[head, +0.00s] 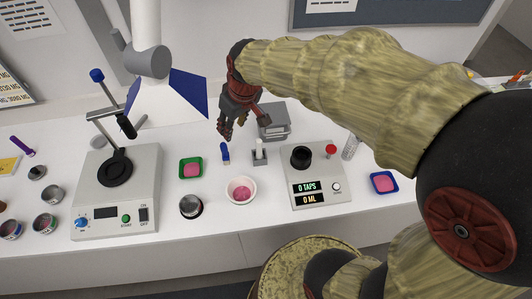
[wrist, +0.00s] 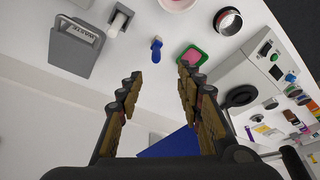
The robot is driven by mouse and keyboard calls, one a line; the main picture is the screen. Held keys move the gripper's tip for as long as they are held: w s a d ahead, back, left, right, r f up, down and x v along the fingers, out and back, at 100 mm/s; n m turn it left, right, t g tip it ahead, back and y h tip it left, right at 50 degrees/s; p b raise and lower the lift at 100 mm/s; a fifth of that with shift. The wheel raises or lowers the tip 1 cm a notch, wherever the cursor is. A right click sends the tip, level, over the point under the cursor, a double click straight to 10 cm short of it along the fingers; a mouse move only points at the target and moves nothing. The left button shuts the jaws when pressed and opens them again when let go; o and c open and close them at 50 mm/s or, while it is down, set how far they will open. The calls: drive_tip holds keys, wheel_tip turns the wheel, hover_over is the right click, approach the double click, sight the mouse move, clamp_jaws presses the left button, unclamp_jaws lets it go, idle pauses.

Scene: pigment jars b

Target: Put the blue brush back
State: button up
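A small blue object (head: 225,153), which looks like the blue brush, is on the white table between a green-rimmed tray and a small grey-and-white stand. It also shows in the wrist view (wrist: 156,50), beyond the fingertips near the top centre. I cannot tell whether it stands or lies. My gripper (head: 226,131) is above the table, behind the blue object in the head view. In the wrist view my gripper (wrist: 158,82) has its fingers wide apart with nothing between them. The stand (head: 259,152) is right of the blue object; its purpose is unclear.
The green-rimmed tray (head: 191,168) holds pink stuff. A pink-filled white bowl (head: 241,190) and a dark-rimmed jar (head: 190,207) stand in front. A grey waste bin (head: 273,121) is behind right. A stirrer machine (head: 117,208) is left, a tap-counter machine (head: 314,186) right.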

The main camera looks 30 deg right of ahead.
drive_tip(key=s+d+r+m+t, duration=0.1)
drive_tip(key=s+r, duration=0.2)
drive_tip(key=s, duration=0.6)
drive_tip(key=s+r+m+t+h, duration=0.1)
drive_tip(key=s+r+m, duration=0.1)
drive_tip(key=s, duration=0.8)
drive_tip(key=shift+d+r+m, duration=0.3)
drive_tip(key=shift+d+r, duration=0.05)
drive_tip(key=shift+r, duration=0.5)
drive_tip(key=shift+f, duration=0.1)
wheel_tip(320, 180, down, 8)
drive_tip(key=b, duration=0.8)
